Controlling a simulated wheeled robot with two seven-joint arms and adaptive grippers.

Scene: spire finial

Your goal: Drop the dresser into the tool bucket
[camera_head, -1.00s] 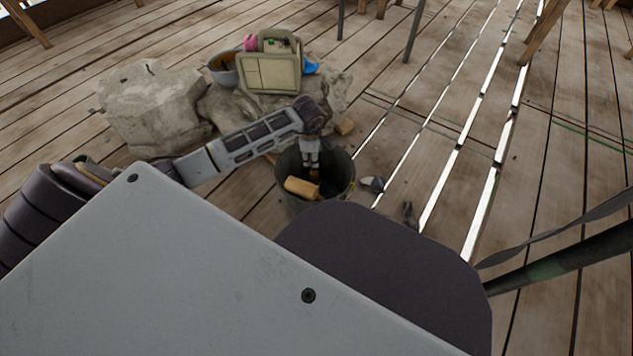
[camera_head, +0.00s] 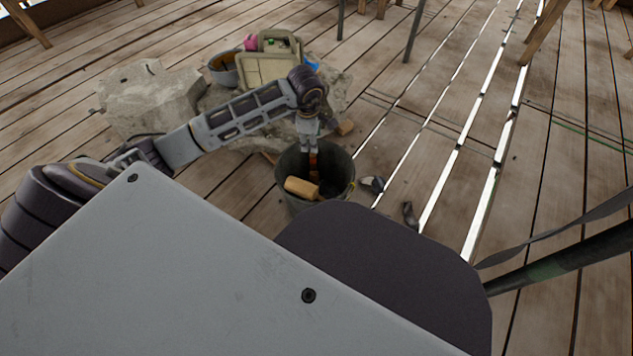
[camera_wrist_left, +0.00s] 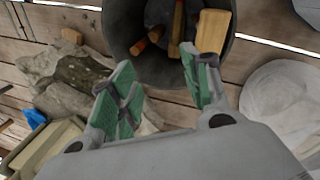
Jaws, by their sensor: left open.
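The dark tool bucket (camera_head: 290,197) stands on the plank floor at the picture's middle; it also shows at the top of the left wrist view (camera_wrist_left: 119,22). My left gripper (camera_head: 310,148) is above the bucket's far rim, pointing down. In the left wrist view its green-padded fingers (camera_wrist_left: 158,66) are apart with nothing between them. Inside the bucket lie a pale wooden block (camera_wrist_left: 213,32) and several wooden handles with orange ends (camera_wrist_left: 140,46). I cannot tell which of these is the dresser. An orange-brown handle (camera_head: 313,161) stands up below the gripper. My right gripper is not in view.
Pale rocks (camera_head: 150,105) lie behind and left, with a beige crate (camera_head: 265,70) and a grey bowl (camera_head: 224,68) on them. Small dark objects (camera_head: 409,213) lie right of the bucket. Open floor extends to the right.

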